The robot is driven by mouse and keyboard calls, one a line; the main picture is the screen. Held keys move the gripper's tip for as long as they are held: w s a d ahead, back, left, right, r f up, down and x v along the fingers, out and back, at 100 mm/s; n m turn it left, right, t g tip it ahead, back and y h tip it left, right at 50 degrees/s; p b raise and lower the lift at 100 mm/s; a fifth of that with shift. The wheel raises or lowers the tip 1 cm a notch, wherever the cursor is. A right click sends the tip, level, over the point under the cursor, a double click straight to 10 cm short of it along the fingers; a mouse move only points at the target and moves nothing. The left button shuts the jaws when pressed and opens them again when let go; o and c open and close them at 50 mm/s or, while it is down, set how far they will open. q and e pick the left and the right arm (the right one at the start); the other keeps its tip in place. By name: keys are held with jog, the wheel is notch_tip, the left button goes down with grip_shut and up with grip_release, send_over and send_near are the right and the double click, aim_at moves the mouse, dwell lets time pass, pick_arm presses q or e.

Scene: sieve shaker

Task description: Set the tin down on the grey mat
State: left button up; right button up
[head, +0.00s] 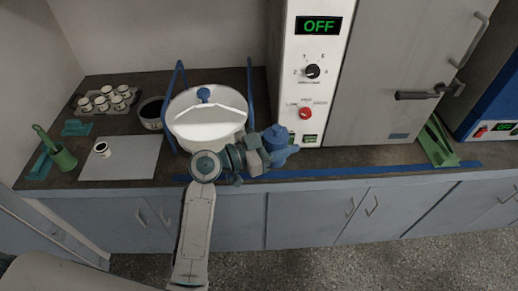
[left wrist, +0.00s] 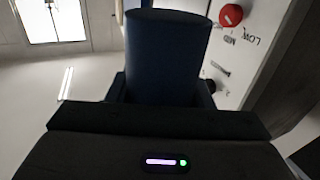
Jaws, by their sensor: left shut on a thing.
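My left gripper (head: 264,152) is in front of the white shaker cabinet, to the right of the big white bowl. It is shut on a blue cylinder (head: 277,141). In the left wrist view the dark blue cylinder (left wrist: 165,58) stands up between the fingers. I cannot tell whether its underside touches the bench. The grey mat (head: 128,167) lies on the bench at the left, well away from this gripper. A small white tin (head: 102,149) with dark contents stands on the mat's left part. My right gripper is not in view.
A white bowl (head: 207,142) with a lid and blue uprights (head: 251,95) stands between gripper and mat. A dark pot (head: 152,113), a tray of small tins (head: 108,99) and a green scoop (head: 60,155) surround the mat. A blue strip (head: 365,171) runs along the bench front.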

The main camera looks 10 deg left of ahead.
pick_arm(q)
jog(key=m+g+h, duration=0.1)
jog(key=g, duration=0.1)
jog(key=m+g+h, duration=0.1)
jog(key=m+g, duration=0.1)
jog(key=g, duration=0.1)
jog(key=m+g+h, duration=0.1)
jog(key=m+g, duration=0.1)
jog(key=shift+w+a+r+g, duration=0.2)
jog(key=shift+a+r+g, duration=0.05)
jog(key=shift+r+g, duration=0.15)
jog(key=shift+s+a+m+g, duration=0.15)
jog(key=shift+m+g, duration=0.45)
jog(key=shift+g, duration=0.1)
jog(key=f+n+t, duration=0.2)
jog(key=f+n+t+y, duration=0.1)
jog(key=f+t, duration=0.1)
jog(key=t, duration=0.1)
jog(key=a+f+n+t+y, duration=0.1)
jog(key=f+n+t, duration=0.1)
jog(key=t, duration=0.1)
jog(key=shift+w+f+n, duration=0.15)
jog(key=shift+w+n, duration=0.15)
jog(key=s+a+n+t+y, duration=0.8)
jog(key=a+n+y, duration=0.3)
jog(key=a+y, duration=0.3)
jog(key=shift+s+r+n+t+y, duration=0.2)
jog(key=shift+s+n+t+y, duration=0.25)
jog(key=shift+y, duration=0.45)
jog(key=shift+s, duration=0.1)
